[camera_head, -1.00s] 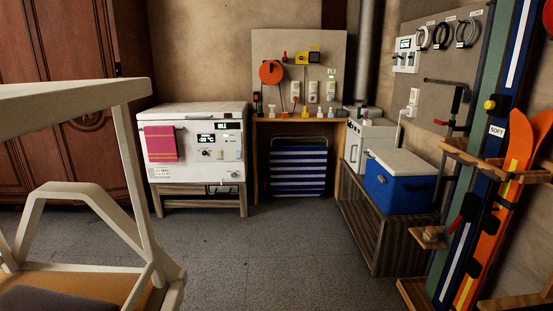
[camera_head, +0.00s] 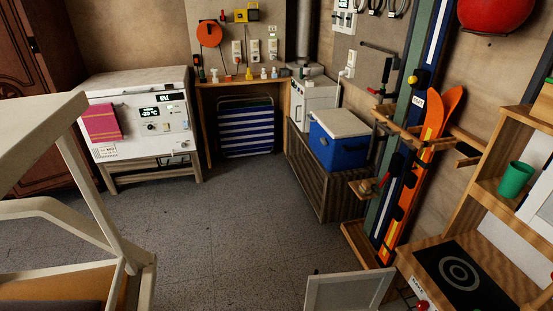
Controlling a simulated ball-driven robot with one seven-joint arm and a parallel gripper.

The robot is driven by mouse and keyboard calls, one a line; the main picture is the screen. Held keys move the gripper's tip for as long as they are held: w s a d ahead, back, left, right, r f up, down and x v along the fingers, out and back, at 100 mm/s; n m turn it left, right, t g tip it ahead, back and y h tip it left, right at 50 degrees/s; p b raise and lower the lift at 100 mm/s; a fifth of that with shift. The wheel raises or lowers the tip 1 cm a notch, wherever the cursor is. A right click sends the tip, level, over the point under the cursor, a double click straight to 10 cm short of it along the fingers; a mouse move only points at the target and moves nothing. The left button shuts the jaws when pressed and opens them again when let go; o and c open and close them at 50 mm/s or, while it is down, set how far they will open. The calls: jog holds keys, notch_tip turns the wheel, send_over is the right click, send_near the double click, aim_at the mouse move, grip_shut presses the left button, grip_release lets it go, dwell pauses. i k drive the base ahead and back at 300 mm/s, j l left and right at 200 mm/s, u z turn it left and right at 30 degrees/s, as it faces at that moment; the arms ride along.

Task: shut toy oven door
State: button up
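The toy oven is part of a wooden play kitchen at the lower right, with a black hob (camera_head: 462,276) on its top. A pale framed panel, which looks like the oven door (camera_head: 350,290), stands out from the front of the kitchen at the bottom edge. It looks open. Its lower part is cut off by the frame, and its hinge side is not clear. A red knob (camera_head: 422,306) shows on the kitchen front. My gripper is not in view.
Skis (camera_head: 415,175) on a wooden rack stand behind the kitchen. A blue cooler (camera_head: 338,145) sits on a low wooden bench.

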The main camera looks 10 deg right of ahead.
aim_at(386, 275)
jog(key=u, duration=0.8)
jog(key=i+z, duration=0.15)
jog(key=i, duration=0.65)
jog(key=i+j+z, duration=0.15)
jog(key=i, duration=0.65)
jog(key=i+z, duration=0.15)
jog(key=i, duration=0.8)
jog(key=i+j+z, duration=0.15)
jog(key=i, duration=0.85)
jog(key=i+u, duration=0.1)
jog(key=i, duration=1.55)
jog(key=i+z, duration=0.1)
jog(key=z, duration=4.65)
